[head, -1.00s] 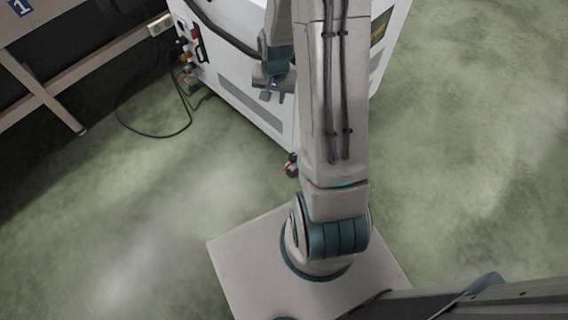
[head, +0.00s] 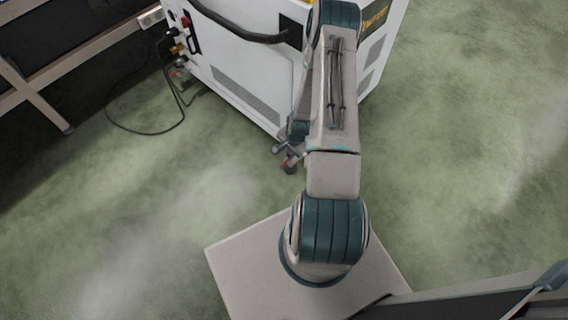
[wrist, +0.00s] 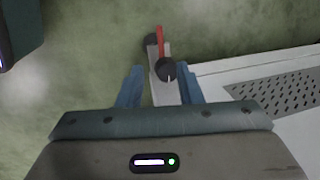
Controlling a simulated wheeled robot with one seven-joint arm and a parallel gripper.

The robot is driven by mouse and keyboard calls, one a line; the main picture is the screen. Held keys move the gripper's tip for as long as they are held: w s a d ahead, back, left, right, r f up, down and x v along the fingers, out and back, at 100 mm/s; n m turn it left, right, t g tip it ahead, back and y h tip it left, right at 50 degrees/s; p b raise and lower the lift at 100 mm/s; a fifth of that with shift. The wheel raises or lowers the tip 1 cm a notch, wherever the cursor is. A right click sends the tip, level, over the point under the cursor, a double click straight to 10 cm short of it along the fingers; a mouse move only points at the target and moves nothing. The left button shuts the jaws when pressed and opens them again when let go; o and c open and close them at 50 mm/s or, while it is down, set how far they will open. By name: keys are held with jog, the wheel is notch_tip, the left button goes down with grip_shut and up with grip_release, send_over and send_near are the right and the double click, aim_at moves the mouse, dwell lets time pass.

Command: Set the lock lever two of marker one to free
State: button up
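The white machine cabinet (head: 245,75) stands on the floor, and a caster (head: 291,164) with some red on it shows at its near bottom corner. In the wrist view a red lever (wrist: 161,42) points up the picture from a round black knob (wrist: 168,70), on a light grey bracket by the cabinet's edge. My gripper (wrist: 158,75) is open, its two blue fingers either side of the bracket below the knob. I cannot tell whether they touch anything. In the head view my gripper (head: 281,149) is beside the caster, partly hidden by my arm.
Cables (head: 150,131) lie on the floor left of the cabinet, below its connectors (head: 180,45). A bench frame (head: 75,60) stands at the upper left. A perforated vent (wrist: 275,95) is on the cabinet side.

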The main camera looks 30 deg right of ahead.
aim_at(283, 164)
jog(key=f+b, duration=0.1)
jog(key=f, duration=0.3)
jog(key=w+f+b, duration=0.1)
jog(key=f, duration=0.3)
jog(key=w+a+f+b, duration=0.1)
jog(key=f+b, duration=0.1)
jog(key=f, duration=0.2)
jog(key=shift+w+f, duration=0.2)
jog(key=shift+f, duration=0.15)
grip_shut()
